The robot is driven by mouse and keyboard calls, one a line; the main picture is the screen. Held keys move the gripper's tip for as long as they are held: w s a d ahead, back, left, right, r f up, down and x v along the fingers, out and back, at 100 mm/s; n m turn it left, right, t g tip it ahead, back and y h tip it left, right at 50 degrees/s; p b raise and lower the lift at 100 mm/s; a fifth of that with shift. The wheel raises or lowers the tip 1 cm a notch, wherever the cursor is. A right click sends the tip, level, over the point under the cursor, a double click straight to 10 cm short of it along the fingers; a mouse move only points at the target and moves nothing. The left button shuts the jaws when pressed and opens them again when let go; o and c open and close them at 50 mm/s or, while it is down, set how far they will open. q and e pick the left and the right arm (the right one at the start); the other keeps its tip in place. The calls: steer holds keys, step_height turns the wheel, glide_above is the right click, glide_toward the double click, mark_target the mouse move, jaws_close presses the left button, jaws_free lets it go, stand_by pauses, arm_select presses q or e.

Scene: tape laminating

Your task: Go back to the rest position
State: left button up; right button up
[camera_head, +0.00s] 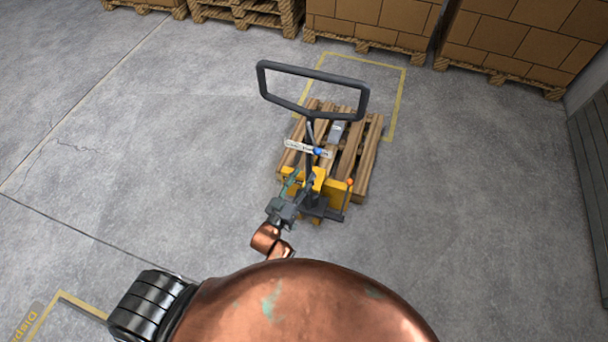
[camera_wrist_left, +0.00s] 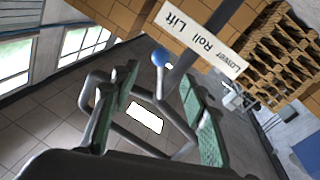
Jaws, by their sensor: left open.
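A pallet jack stands on the floor in the middle of the head view, with a dark loop handle (camera_head: 313,72) and a yellow body (camera_head: 338,190). On its shaft is a small lever with a blue knob (camera_head: 319,151) beside a white label (camera_head: 300,147). My left gripper (camera_head: 294,180) is open near the shaft, below the label in the picture. In the left wrist view the blue knob (camera_wrist_left: 160,58) shows between the two green-padded fingers (camera_wrist_left: 160,78), and nothing is gripped. The label (camera_wrist_left: 199,40) reads Lower, Roll, Lift. My right gripper is out of view.
A wooden pallet (camera_head: 370,155) lies at the jack, partly inside a yellow floor outline (camera_head: 398,92). Stacked boxes (camera_head: 375,18) on pallets line the back. A dark panel (camera_head: 590,150) stands at the right. Bare floor (camera_head: 150,150) is free on the left.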

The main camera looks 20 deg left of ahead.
arm_select(q)
steer(key=s+a+f+m+g, duration=0.1)
steer(key=s+f+g, duration=0.35)
steer(key=f, duration=0.85)
steer(key=s+a+f+g+y, duration=0.1)
steer(key=s+a+f+g, duration=0.1)
steer(key=s+f, duration=0.85)
steer(key=s+a+f+m+g, duration=0.1)
steer(key=s+f+g, duration=0.2)
steer(key=f, duration=1.2)
steer(key=s+a+f+g, duration=0.2)
steer(key=s+f, duration=0.3)
steer(key=s, duration=0.7)
steer(key=s+a+f+m+g+y, duration=0.1)
steer(key=s+a+f+g, duration=0.2)
steer(key=s, duration=0.8)
steer(key=s+a+f+g, duration=0.3)
steer(key=s+f, duration=0.5)
steer(key=s, duration=0.4)
steer(key=shift+s+y, duration=0.3)
